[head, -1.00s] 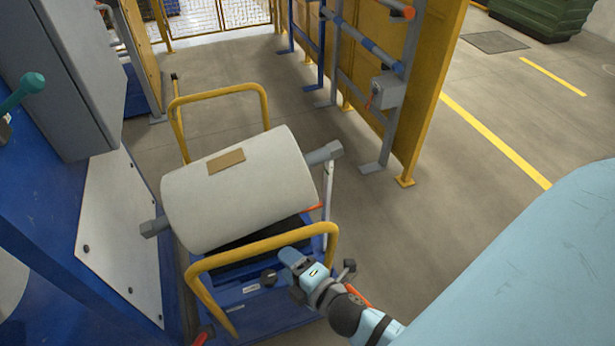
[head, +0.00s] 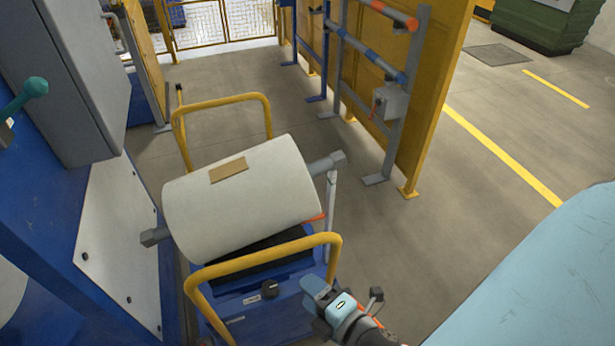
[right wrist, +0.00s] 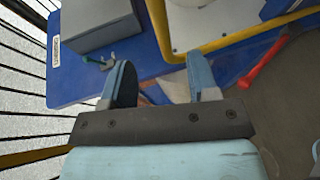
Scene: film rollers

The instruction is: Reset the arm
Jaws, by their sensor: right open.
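My right gripper (head: 318,296) is at the lower middle of the head view, just right of the cart's near yellow handle. In the right wrist view its two light blue fingers (right wrist: 162,84) stand apart with nothing held between them. My right arm comes in from the lower right. My left gripper is not in view.
A large white roll (head: 240,205) with a brown label lies tilted on a blue cart (head: 225,320) with yellow handles (head: 262,252). A blue machine with a grey cabinet (head: 75,85) stands left. A yellow panel (head: 437,90) and rack stand right. Floor beyond is clear.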

